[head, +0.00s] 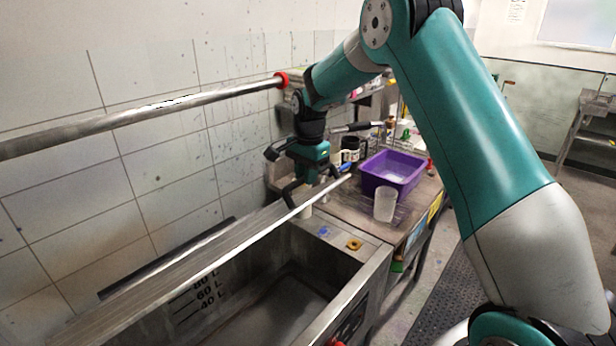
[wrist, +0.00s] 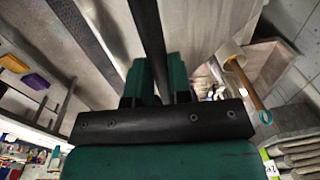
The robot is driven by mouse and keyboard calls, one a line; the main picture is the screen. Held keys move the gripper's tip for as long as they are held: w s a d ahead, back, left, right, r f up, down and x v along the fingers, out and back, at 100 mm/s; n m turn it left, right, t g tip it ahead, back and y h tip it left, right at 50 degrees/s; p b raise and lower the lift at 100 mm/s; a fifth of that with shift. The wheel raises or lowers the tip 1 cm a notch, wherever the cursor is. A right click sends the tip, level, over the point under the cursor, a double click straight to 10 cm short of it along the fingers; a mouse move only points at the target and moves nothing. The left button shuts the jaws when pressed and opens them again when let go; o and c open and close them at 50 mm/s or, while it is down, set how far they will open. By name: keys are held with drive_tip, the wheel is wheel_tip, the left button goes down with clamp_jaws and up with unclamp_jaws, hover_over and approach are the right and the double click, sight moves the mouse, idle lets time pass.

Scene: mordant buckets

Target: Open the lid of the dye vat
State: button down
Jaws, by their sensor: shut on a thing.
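The dye vat (head: 362,285) is a steel tank in the lower middle of the head view. Its inside shows, with litre marks on the far wall. Its lid (head: 215,250) is a long metal sheet seen nearly edge-on, raised above the opening. My gripper (head: 297,197) is at the lid's far right end, by its edge. In the wrist view my gripper (wrist: 158,85) is shut on a dark bar (wrist: 148,35) that runs between its fingers, apparently the lid's handle. The exact contact is too small to see in the head view.
A steel rail (head: 150,115) with a red end runs along the tiled wall above the vat. Right of the vat, a bench holds a purple basin (head: 393,170), a clear beaker (head: 385,205) and a black mug (head: 351,147).

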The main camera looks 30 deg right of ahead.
drive_tip(key=shift+w+a+f, duration=0.1)
drive_tip(key=shift+a+f, duration=0.05)
drive_tip(key=shift+f, duration=0.1)
drive_tip(key=c, duration=1.1)
unclamp_jaws()
drive_tip(key=shift+w+f, duration=0.15)
drive_tip(key=shift+w, duration=0.1)
drive_tip(key=shift+o, duration=0.2)
drive_tip(key=shift+s, duration=0.15)
drive_tip(key=shift+r, duration=0.45)
wheel_tip(320, 180, up, 17)
drive_tip(key=s+b, duration=0.1)
drive_tip(key=b, duration=0.3)
drive_tip(key=shift+d, duration=0.35)
drive_tip(key=shift+f, duration=0.1)
